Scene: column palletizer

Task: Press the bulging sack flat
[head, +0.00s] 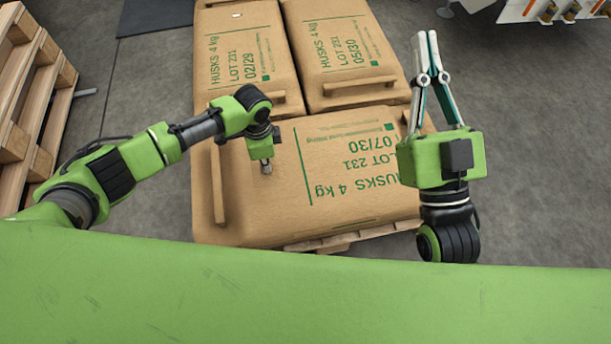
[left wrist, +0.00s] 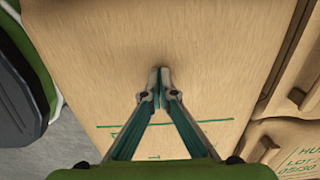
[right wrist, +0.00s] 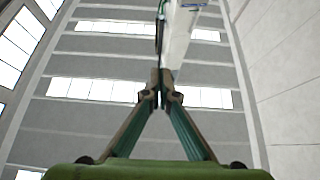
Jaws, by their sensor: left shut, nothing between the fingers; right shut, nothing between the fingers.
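Three brown paper sacks lie on a pallet in the head view: a front sack (head: 335,195) marked 07/30, a back-left sack (head: 240,50) marked 02/29 and a back-right sack (head: 345,50) marked 05/30. The front sack lies sideways under my left gripper; its top looks gently rounded. My left gripper (head: 266,168) is shut and empty, pointing down at its left part. In the left wrist view the fingertips (left wrist: 160,86) are at or just above the paper; I cannot tell if they touch. My right gripper (head: 425,36) is shut and empty, pointing upward right of the sacks.
The pallet (head: 330,241) shows under the front sack's edge. A stack of wooden pallets (head: 30,100) stands at the left. A dark mat (head: 155,15) lies at the back left, and a white rack (head: 550,10) stands at the back right. The floor on the right is clear.

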